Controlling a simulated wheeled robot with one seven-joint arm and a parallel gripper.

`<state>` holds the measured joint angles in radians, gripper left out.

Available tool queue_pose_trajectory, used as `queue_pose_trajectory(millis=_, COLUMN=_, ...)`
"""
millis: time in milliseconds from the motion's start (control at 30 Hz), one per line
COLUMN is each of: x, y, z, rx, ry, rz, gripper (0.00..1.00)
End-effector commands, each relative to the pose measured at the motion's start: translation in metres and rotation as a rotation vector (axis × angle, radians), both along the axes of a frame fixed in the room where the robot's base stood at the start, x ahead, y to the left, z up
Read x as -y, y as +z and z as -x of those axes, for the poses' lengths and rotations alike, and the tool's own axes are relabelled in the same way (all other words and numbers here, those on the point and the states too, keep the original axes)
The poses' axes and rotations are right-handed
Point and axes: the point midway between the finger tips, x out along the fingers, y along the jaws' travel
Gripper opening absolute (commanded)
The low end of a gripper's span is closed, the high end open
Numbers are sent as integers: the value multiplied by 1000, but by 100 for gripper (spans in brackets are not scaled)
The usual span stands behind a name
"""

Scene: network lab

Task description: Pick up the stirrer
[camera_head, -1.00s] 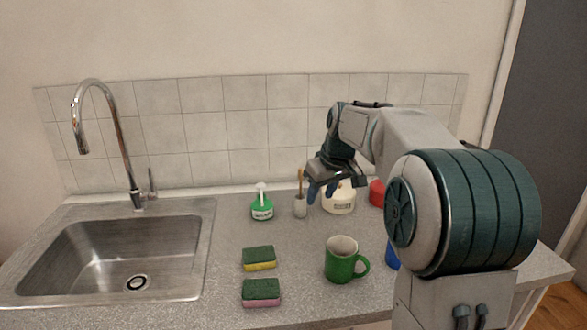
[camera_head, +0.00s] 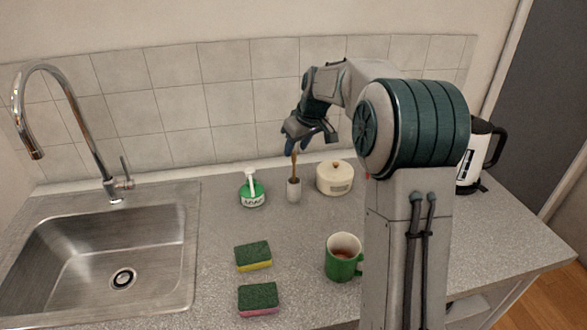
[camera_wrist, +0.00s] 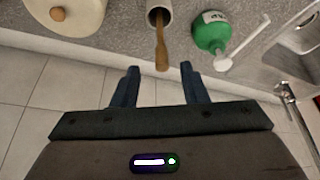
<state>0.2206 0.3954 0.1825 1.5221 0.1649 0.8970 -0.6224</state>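The stirrer, a brown wooden stick (camera_head: 294,164), stands upright in a small pale holder (camera_head: 294,190) near the back of the counter. In the wrist view the stirrer (camera_wrist: 161,45) points out of the holder (camera_wrist: 159,12) toward my gripper. My gripper (camera_wrist: 160,69) is open, its two blue fingers wide apart. The stirrer's free end lies roughly midway between the fingertips, with gaps on both sides and no visible contact. In the head view my gripper (camera_head: 308,140) is above the holder, at the stirrer's upper end, which it partly hides.
A green soap bottle (camera_head: 252,192) stands close left of the holder, and a cream lidded pot (camera_head: 335,178) close right. Two sponges (camera_head: 254,256) and a green mug (camera_head: 341,262) are nearer the front. The sink (camera_head: 95,262) is left, a kettle (camera_head: 477,160) right. Tiled wall behind.

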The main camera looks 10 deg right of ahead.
Motion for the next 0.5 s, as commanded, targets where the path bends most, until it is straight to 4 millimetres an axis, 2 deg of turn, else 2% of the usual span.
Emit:
queue_pose_trajectory(millis=233, x=-3, y=-18, z=-4, rx=-3, ry=-1, rz=0, gripper=40)
queue_pose_trajectory(millis=500, x=-9, y=-53, z=-14, rx=-2, ry=-4, rz=0, gripper=40)
